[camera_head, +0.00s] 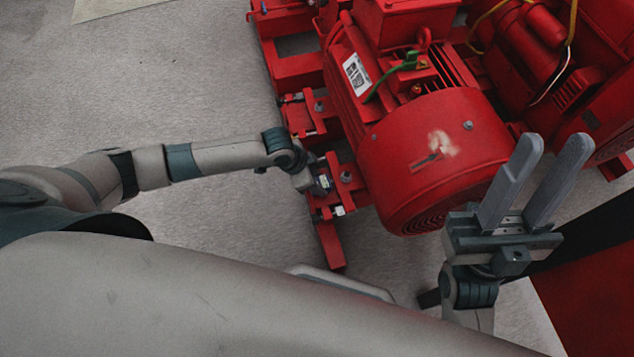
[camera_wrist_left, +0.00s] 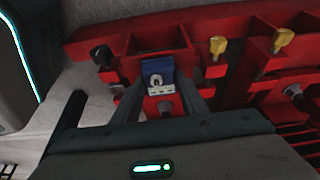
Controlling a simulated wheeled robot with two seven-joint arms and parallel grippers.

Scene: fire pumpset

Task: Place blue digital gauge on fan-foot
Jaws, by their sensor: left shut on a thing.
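The blue digital gauge (camera_wrist_left: 158,70) shows in the left wrist view between the fingertips of my left gripper (camera_wrist_left: 160,88), which is shut on it. In the head view my left gripper (camera_head: 318,183) is at the red motor's foot bracket (camera_head: 345,178), and the gauge is small and mostly hidden there. In the wrist view the gauge is over a red foot plate (camera_wrist_left: 148,38); I cannot tell whether it touches the metal. My right gripper (camera_head: 554,142) is open and empty, in front of the red motor's right side.
The red motor (camera_head: 430,160) stands close to the right of my left gripper. Bolts (camera_wrist_left: 102,54) and yellow fittings (camera_wrist_left: 283,39) stick up from the red frame in the wrist view. Grey floor (camera_head: 160,90) to the left is clear.

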